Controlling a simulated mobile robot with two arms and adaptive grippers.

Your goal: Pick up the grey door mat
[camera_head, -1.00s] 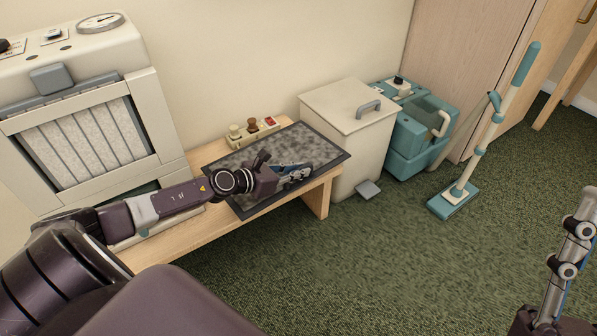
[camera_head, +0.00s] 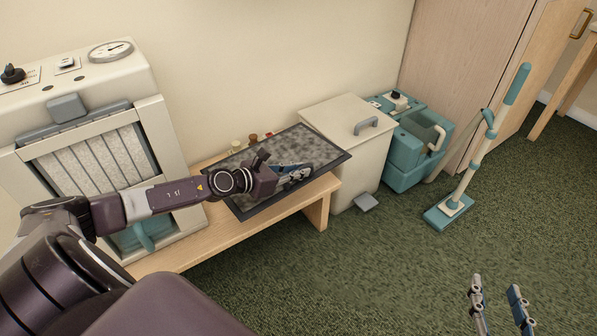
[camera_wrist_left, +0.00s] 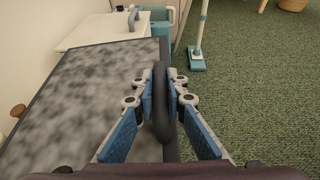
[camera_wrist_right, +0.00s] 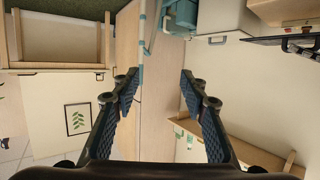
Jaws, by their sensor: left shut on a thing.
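The grey door mat (camera_head: 285,150), mottled grey with a dark border, is held raised and fairly flat above the wooden bench. My left gripper (camera_head: 292,174) is shut on its near edge. The mat's surface spreads to the left there. My right gripper (camera_head: 497,288) is open and empty over the carpet at the lower right. The right wrist view also shows its fingers (camera_wrist_right: 158,85) apart with nothing between them.
A white pedal bin (camera_head: 345,140), a teal carpet machine (camera_head: 410,150) and a teal-headed upright cleaner (camera_head: 450,208) stand right. Front carpet is clear.

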